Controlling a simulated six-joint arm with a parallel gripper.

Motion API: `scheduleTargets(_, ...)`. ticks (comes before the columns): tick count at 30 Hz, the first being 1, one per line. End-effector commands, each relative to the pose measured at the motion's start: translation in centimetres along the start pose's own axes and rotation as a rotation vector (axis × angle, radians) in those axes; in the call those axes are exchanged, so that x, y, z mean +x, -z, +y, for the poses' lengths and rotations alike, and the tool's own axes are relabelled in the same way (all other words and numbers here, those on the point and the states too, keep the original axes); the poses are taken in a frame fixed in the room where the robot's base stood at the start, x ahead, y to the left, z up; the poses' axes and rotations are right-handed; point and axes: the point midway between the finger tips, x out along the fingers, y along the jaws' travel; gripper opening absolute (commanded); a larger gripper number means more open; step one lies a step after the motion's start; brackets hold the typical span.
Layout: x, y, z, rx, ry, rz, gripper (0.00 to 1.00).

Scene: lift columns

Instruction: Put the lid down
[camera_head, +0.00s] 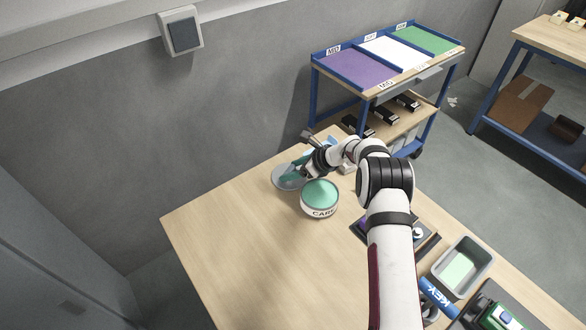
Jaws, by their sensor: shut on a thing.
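The lid (284,181) is a round grey disc near the back left edge of the table. My gripper (303,170) is shut on it, reaching in from the right; the fingertips are small and partly hidden. I cannot tell whether the lid touches the table or is just above it. A round white tub (320,209) marked with letters like "CARE" stands upright just right of and in front of the lid. The tub shows a green top surface, with no grey lid on it.
Teal and dark items lie behind my gripper. A dark tray (364,236), a grey bin (484,256) and a blue "KEY" item (438,297) are at the right. The wooden table (235,245) is clear at left and front. A trolley (355,70) stands behind.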

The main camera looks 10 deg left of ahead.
Motion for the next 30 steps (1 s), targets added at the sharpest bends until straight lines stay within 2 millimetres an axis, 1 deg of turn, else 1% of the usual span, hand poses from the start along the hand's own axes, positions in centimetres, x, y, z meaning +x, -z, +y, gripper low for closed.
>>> scheduleTargets(1, 0.1, 0.1, 0.0, 0.000, 0.000, 0.000, 0.72)
scheduleTargets(5, 0.0, 0.1, 0.0, 0.000, 0.000, 0.000, 0.96)
scheduleTargets(6, 0.0, 0.0, 0.0, 0.000, 0.000, 0.000, 0.99)
scheduleTargets(13, 0.0, 0.0, 0.0, 0.000, 0.000, 0.000, 0.99)
scheduleTargets(16, -0.5, -0.2, -0.1, 0.000, 0.001, -0.001, 0.99)
scheduleTargets(17, -0.9, -0.2, -0.1, 0.001, 0.002, -0.001, 0.99)
scheduleTargets(20, -3.1, -0.3, -0.1, 0.001, 0.003, -0.002, 0.99)
scheduleTargets(24, -7.0, -0.2, -0.1, 0.001, 0.004, -0.001, 0.99)
scheduleTargets(27, -9.5, -0.2, -0.1, 0.000, 0.004, -0.001, 0.99)
scheduleTargets(30, -11.2, -0.2, -0.1, 0.000, 0.002, 0.000, 0.99)
